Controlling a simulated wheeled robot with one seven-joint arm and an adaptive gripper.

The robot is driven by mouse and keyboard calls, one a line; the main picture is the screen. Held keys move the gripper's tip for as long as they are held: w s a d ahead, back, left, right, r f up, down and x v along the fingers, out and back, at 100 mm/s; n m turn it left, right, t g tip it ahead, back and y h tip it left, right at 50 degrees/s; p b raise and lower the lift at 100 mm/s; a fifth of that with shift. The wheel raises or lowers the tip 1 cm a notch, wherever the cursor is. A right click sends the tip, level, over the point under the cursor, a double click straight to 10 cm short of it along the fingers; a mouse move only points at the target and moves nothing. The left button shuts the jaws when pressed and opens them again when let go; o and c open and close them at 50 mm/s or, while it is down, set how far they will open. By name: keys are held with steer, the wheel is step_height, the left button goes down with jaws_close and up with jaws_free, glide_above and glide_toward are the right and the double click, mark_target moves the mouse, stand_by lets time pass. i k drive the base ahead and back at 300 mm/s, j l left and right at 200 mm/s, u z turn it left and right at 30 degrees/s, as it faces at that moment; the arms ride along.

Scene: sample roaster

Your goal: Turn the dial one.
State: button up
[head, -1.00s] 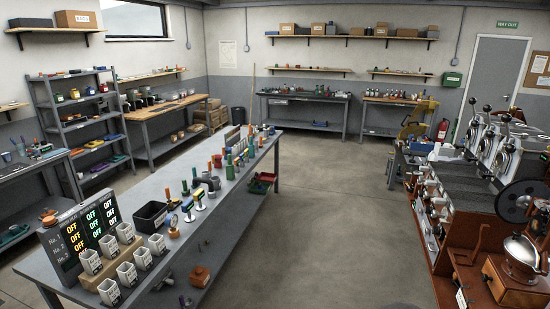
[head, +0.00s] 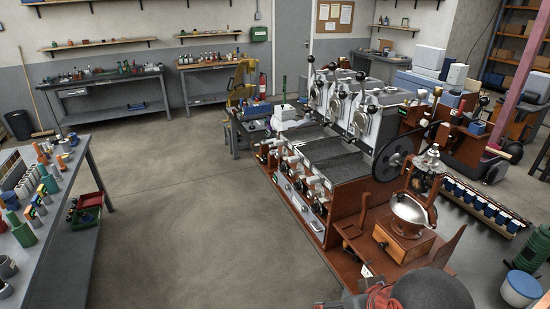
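The sample roaster (head: 330,229) stands right of centre in the head view, a long reddish-brown bench with dark top plates and several silver roasting drums (head: 361,115) along its back. Its front panel (head: 296,199) faces left and carries a row of small round knobs or dials (head: 303,187). They are too small to read, and I cannot tell which is dial one. My gripper is not in view.
A grey table (head: 67,262) with bottles and tools is at the left. Open concrete floor (head: 190,215) lies between them.

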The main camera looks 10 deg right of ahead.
mark_target(277, 155)
steer(key=i+j+u, duration=0.1)
steer(key=i+j, duration=0.15)
steer(key=i, duration=0.6)
steer(key=i+j+u, duration=0.15)
steer(key=i, duration=0.7)
steer(key=i+j+u, duration=0.1)
steer(key=i, duration=0.75)
steer(key=j, duration=0.1)
